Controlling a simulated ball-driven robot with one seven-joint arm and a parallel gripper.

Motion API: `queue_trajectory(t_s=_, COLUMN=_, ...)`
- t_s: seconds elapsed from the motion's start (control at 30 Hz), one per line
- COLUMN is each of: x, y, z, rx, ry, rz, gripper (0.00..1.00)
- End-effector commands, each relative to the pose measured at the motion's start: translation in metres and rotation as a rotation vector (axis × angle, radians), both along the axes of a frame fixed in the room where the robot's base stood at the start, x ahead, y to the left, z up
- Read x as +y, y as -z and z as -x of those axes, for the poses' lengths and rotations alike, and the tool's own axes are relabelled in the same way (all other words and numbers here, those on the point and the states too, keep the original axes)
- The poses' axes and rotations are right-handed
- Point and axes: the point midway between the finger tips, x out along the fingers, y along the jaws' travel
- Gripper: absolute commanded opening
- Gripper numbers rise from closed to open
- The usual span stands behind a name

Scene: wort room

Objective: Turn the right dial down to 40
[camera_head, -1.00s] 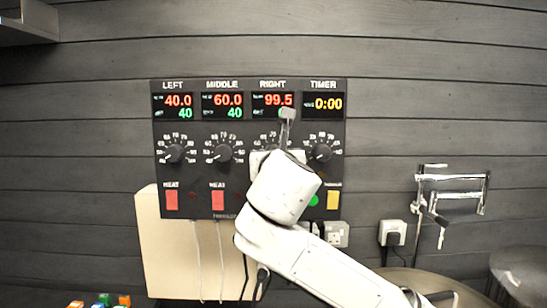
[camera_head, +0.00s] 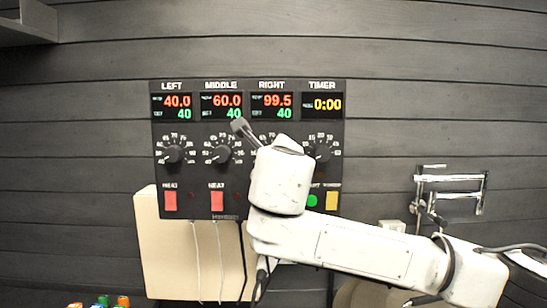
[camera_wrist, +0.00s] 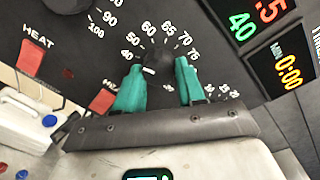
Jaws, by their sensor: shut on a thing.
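The control panel (camera_head: 190,213) hangs on the wall with displays over the LEFT, MIDDLE, RIGHT and TIMER columns. The right display (camera_head: 271,106) reads 99.5 in red and 40 in green. The right dial (camera_wrist: 160,54) is a dark knob between my teal fingers in the wrist view. Its white mark shows at the knob's lower left, on the side of the 40 label. In the head view my arm hides this knob, and only part of its scale shows. My gripper (camera_wrist: 159,65) is shut on the knob, one finger on each side.
The middle dial (camera_head: 221,153) and timer dial (camera_head: 321,153) sit close on either side. Red heat switches (camera_head: 217,201), a green button (camera_head: 312,201) and a yellow switch (camera_head: 332,201) lie below. A wall tap (camera_head: 450,190) stands to the right.

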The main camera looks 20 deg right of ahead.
Motion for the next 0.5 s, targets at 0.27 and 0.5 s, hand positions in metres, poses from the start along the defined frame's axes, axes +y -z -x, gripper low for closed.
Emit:
queue_trajectory(t_s=0.27, x=0.0, y=0.0044, z=-0.0004, rx=0.052, ry=0.0, rz=0.129, gripper=0.08)
queue_trajectory(t_s=0.5, x=-0.0002, y=0.0042, z=-0.0005, rx=0.066, ry=0.001, rz=0.171, gripper=0.08)
